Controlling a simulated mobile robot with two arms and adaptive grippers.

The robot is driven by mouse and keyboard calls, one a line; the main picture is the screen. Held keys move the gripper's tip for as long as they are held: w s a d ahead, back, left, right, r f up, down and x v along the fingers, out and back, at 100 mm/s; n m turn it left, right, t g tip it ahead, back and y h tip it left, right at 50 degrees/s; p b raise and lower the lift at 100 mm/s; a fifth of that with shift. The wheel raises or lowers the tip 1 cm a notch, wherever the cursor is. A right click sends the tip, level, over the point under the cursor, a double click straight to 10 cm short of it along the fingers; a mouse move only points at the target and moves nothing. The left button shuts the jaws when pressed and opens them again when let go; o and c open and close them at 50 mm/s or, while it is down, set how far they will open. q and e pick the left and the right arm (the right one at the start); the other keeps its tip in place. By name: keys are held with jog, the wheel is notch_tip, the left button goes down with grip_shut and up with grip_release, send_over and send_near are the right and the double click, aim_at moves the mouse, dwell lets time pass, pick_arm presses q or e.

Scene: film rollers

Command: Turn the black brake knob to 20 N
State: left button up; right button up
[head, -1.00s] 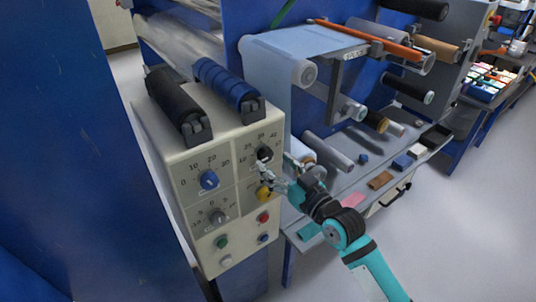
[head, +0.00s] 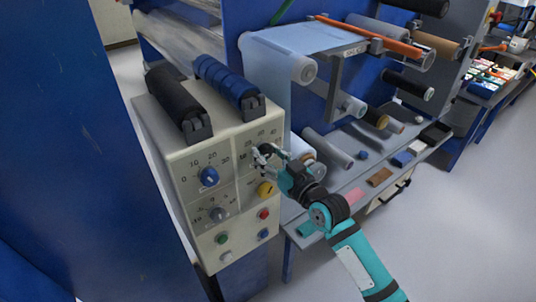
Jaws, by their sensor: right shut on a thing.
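The black brake knob (head: 266,150) is at the upper right of the cream control box (head: 195,251), under a printed scale. It is partly hidden by my right gripper (head: 265,157), whose fingers are shut on it. The knob's pointer is covered, so I cannot tell its setting. My right arm comes in from the lower right. My left gripper is not in the head view.
A blue knob (head: 209,177), a grey knob (head: 218,214) and a yellow knob (head: 265,189) sit close by, with small buttons below. A black roller (head: 178,103) and a blue roller (head: 226,78) lie on top. A grey shelf (head: 345,183) is to the right.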

jog(key=shift+c, duration=0.4)
jog(key=shift+m, duration=0.4)
jog(key=m+p, duration=0.1)
jog(key=m, duration=0.2)
jog(key=m+p, duration=0.1)
jog(key=m, duration=0.3)
jog(key=shift+m+p, duration=0.3)
jog(key=shift+m, duration=0.1)
jog(key=o, duration=1.1)
jog(key=shift+o, duration=0.2)
